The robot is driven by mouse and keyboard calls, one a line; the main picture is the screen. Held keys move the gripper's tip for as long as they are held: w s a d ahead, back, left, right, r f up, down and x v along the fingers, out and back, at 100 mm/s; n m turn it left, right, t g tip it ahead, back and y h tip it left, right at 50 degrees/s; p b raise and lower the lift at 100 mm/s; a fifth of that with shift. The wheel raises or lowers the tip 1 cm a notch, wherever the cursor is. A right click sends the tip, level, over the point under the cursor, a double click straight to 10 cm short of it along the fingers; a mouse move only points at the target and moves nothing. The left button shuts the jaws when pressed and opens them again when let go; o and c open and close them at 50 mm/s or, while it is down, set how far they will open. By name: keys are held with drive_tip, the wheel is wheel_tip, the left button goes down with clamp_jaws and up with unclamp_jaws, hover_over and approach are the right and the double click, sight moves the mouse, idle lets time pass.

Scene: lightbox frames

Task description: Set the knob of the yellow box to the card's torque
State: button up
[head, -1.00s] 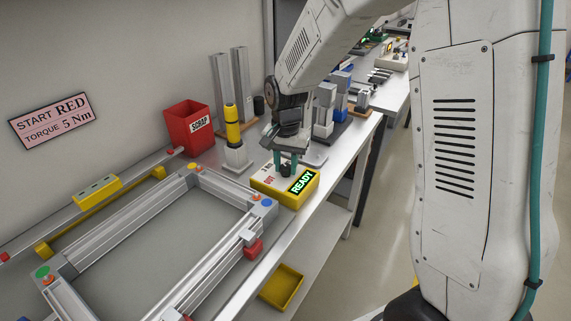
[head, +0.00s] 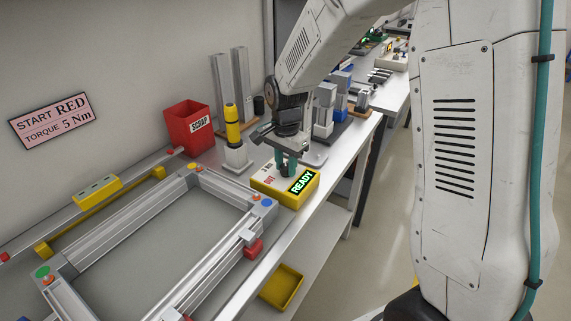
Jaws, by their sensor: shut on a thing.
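The yellow box (head: 266,186) sits on the bench near its front edge, with a lit green READY display (head: 302,181) and small markings on its top. My gripper (head: 287,172) points down over the box and is shut on the knob, which the fingers now mostly hide. The knob's setting cannot be read. The pink card (head: 52,120) on the wall at the left reads "START RED, TORQUE 5 Nm".
An aluminium frame (head: 205,246) with coloured corner discs lies left of the box. A yellow-and-black tool (head: 233,125) stands in a grey holder behind it. A red SCRAP bin (head: 186,117) is farther back. A yellow tray (head: 282,287) is below the bench edge.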

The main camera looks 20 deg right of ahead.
sight(286, 166)
drive_tip(key=o, duration=1)
drive_tip(key=shift+c, duration=0.2)
drive_tip(key=shift+r, duration=0.1)
wheel_tip(286, 166, up, 8)
drive_tip(key=shift+f, duration=0.1)
